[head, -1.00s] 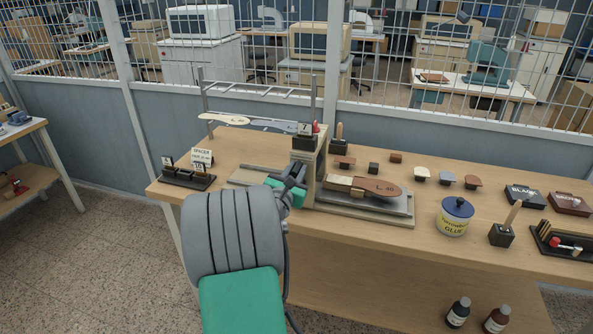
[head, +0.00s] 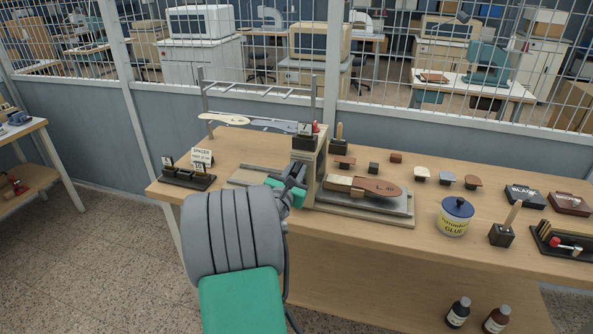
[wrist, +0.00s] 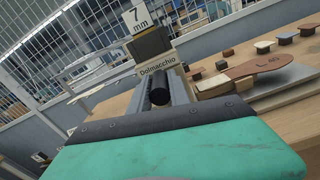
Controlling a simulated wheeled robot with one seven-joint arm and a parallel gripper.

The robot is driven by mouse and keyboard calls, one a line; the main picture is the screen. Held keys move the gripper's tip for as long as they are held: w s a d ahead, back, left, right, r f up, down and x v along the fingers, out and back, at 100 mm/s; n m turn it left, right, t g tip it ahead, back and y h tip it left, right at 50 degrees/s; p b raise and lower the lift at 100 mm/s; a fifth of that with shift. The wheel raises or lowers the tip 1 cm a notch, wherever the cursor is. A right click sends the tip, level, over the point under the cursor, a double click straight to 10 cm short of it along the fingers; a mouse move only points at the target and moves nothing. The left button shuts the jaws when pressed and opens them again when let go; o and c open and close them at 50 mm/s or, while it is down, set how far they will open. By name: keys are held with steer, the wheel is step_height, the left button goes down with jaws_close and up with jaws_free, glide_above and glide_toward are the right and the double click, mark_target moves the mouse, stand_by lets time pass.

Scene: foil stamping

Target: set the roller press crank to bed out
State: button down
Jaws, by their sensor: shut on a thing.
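The roller press (head: 318,165) stands on the wooden bench, with a beige body and a dark block on top. It also shows in the wrist view with the word "Dolmacchio" (wrist: 158,66) on it. Its grey bed (head: 400,208) sticks out to the right, with a brown sole-shaped piece (head: 378,187) on it. My gripper (head: 294,183) is at the left side of the press. In the wrist view my gripper (wrist: 164,92) is shut on the black crank handle (wrist: 158,95). The rest of the crank is hidden behind my gripper.
A spacer rack (head: 188,180) stands at the bench's left end. A glue pot (head: 455,217) and a brush holder (head: 502,235) stand on the right. A metal rack (head: 250,122) stands behind the press. Small blocks lie along the back of the bench.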

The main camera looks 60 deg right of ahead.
steer(key=shift+w+r+n+p, duration=0.15)
steer(key=shift+w+n+p, duration=0.15)
steer(key=shift+p, duration=0.3)
steer(key=c, duration=1.2)
jaws_free()
steer(key=shift+f, duration=0.2)
steer(key=shift+c, duration=0.2)
steer(key=s+a+b, duration=0.1)
steer(key=a+b, duration=0.1)
steer(key=a, duration=0.5)
steer(key=shift+a, duration=0.4)
steer(key=shift+s, duration=0.1)
